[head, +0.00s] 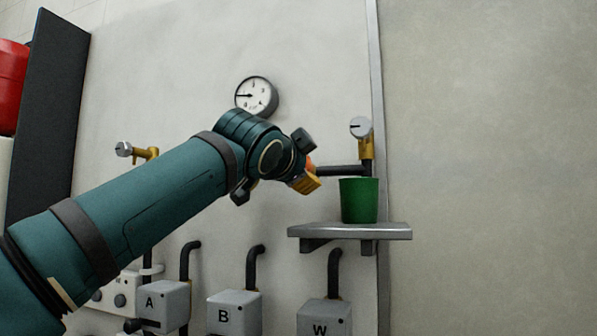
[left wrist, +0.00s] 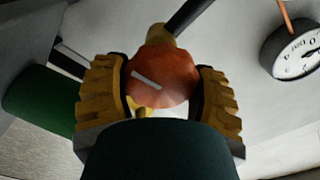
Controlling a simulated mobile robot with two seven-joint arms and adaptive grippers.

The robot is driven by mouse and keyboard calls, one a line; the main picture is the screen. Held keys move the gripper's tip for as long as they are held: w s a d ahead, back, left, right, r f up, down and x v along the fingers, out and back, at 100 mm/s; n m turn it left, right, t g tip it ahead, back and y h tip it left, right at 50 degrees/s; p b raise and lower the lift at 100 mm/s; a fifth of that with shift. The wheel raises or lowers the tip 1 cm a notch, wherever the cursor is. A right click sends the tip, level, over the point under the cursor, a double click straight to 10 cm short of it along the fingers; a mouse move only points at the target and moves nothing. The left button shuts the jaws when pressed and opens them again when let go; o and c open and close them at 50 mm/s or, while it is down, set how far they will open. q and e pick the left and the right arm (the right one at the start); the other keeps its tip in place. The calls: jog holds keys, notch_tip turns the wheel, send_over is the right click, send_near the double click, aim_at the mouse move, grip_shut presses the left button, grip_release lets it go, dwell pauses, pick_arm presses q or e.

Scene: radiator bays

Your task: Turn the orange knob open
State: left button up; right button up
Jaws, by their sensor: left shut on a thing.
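The orange knob (left wrist: 163,80) sits between the two ridged yellow fingers of my left gripper (left wrist: 160,95) in the left wrist view, and the gripper is shut on it. A pale line marks the knob's face, slanting down to the right in that view. In the head view the left gripper (head: 307,176) is at the wall pipe, and only a sliver of the orange knob (head: 311,165) shows behind the wrist. A dark pipe (head: 340,170) runs right from the knob to a brass fitting (head: 366,148). My right gripper is not in view.
A green cup (head: 359,200) stands on a small grey shelf (head: 392,231) below the brass fitting. A round gauge (head: 256,96) is on the wall above my wrist. Grey boxes marked A (head: 165,304), B (head: 234,313) and W (head: 324,317) are below. A dark panel (head: 50,115) is at the left.

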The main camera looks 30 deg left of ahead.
pick_arm(q)
jog(key=n+b, duration=0.1)
jog(key=n, duration=0.3)
jog(key=shift+f+n, duration=0.1)
jog(key=shift+n, duration=0.2)
jog(key=n+b, duration=0.1)
jog(key=n, duration=0.3)
jog(key=shift+a+n, duration=0.1)
jog(key=shift+n, duration=0.2)
jog(key=n, duration=0.4)
jog(key=shift+a+b, duration=0.1)
jog(key=shift+b, duration=0.3)
jog(key=n, duration=0.4)
jog(key=shift+b, duration=0.4)
jog(key=n+b, duration=0.1)
jog(key=n, duration=0.3)
jog(key=shift+a+n, duration=0.1)
jog(key=shift+n, duration=0.2)
jog(key=n+b, duration=0.1)
jog(key=n, duration=0.2)
jog(key=shift+f+n, duration=0.1)
jog(key=shift+n, duration=0.2)
jog(key=n+b, duration=0.1)
jog(key=n, duration=0.3)
jog(key=shift+n, duration=0.3)
jog(key=shift+f+n+b, duration=0.1)
jog(key=shift+n+b, duration=0.4)
jog(key=shift+n, duration=1.8)
